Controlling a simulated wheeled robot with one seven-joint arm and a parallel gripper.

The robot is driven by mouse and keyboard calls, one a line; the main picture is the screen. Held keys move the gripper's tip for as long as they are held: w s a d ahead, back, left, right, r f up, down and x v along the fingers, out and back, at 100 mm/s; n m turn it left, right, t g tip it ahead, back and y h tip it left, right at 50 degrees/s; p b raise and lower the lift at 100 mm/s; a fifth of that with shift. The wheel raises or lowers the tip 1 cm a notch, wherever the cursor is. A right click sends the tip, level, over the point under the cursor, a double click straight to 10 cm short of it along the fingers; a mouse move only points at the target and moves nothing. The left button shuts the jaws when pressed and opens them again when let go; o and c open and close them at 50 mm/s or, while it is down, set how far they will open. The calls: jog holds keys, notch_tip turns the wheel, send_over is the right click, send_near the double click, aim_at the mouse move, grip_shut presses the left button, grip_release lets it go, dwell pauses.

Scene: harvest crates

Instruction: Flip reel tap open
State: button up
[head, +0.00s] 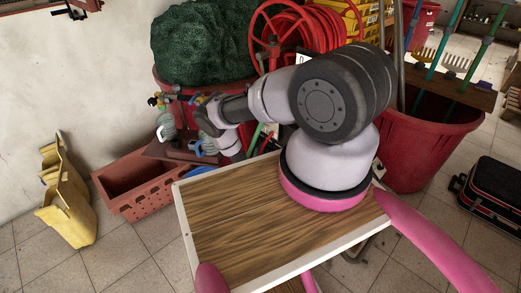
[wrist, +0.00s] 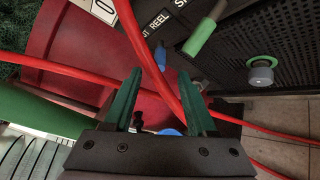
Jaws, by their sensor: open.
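In the wrist view my gripper (wrist: 158,82) has its two dark green fingers apart, and a red hose (wrist: 160,62) runs through the space ahead of and between them. A dark panel with a label reading "REEL" (wrist: 158,22) is at the top. A small blue part (wrist: 160,54), perhaps a tap lever, shows just below the label, beside the hose. Another blue part (wrist: 172,132) is partly hidden behind the gripper body. I cannot tell which one is the reel tap or its position. In the head view my arm hides most of the tap area.
A green-handled part (wrist: 200,38) and a grey knob (wrist: 261,74) are at the right in the wrist view. The head view shows a red hose reel (head: 275,38), green netting (head: 200,42), a brown crate (head: 138,203) and a red bin (head: 425,145).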

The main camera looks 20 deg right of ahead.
aim_at(260, 150)
jog(key=x, duration=0.8)
grip_shut()
